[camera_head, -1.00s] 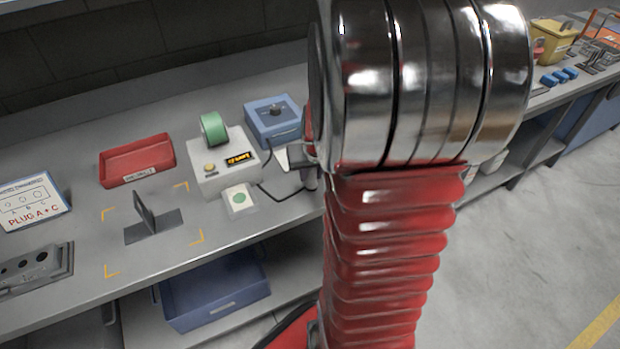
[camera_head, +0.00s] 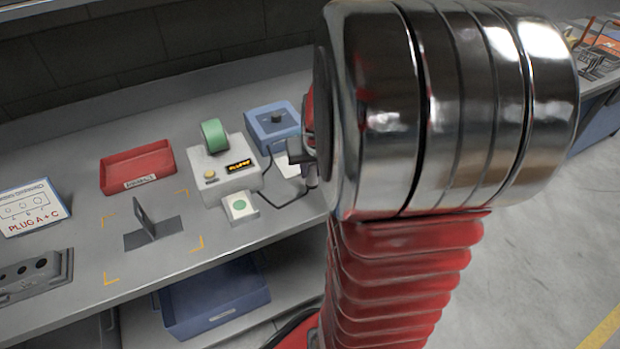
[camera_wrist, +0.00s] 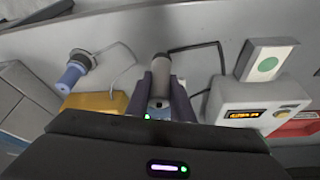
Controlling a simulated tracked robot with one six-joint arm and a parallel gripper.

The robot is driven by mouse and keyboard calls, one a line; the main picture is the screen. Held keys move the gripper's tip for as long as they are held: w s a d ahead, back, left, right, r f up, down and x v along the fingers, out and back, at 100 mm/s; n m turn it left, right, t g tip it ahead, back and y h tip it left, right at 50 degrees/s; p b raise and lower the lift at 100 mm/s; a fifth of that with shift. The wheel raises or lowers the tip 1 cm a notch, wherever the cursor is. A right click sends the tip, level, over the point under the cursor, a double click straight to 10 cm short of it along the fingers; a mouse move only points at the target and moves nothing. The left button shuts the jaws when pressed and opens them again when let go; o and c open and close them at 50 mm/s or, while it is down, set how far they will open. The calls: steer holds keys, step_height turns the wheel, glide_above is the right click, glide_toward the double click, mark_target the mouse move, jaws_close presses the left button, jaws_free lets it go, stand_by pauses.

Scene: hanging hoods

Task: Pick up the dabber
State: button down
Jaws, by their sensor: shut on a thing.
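In the wrist view, my gripper (camera_wrist: 160,88) is shut on a grey cylinder with a dark end (camera_wrist: 160,82), which appears to be the dabber. The fingers stand on either side of it. A dark cable passes close to its far end; I cannot tell whether it is joined to it. In the head view my own arm hides most of the gripper, and only dark parts show at the arm's left edge.
A white box with a display (camera_head: 222,172) stands on the bench, beside a blue box (camera_head: 273,122) and a green-dot pad (camera_head: 239,207). A red tray (camera_head: 138,167) and grey bracket (camera_head: 150,228) lie left. A blue cylindrical thing (camera_wrist: 75,70) shows in the wrist view.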

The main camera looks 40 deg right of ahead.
step_height(320, 180, up, 6)
steer(key=shift+r, duration=0.1)
stand_by(0.5)
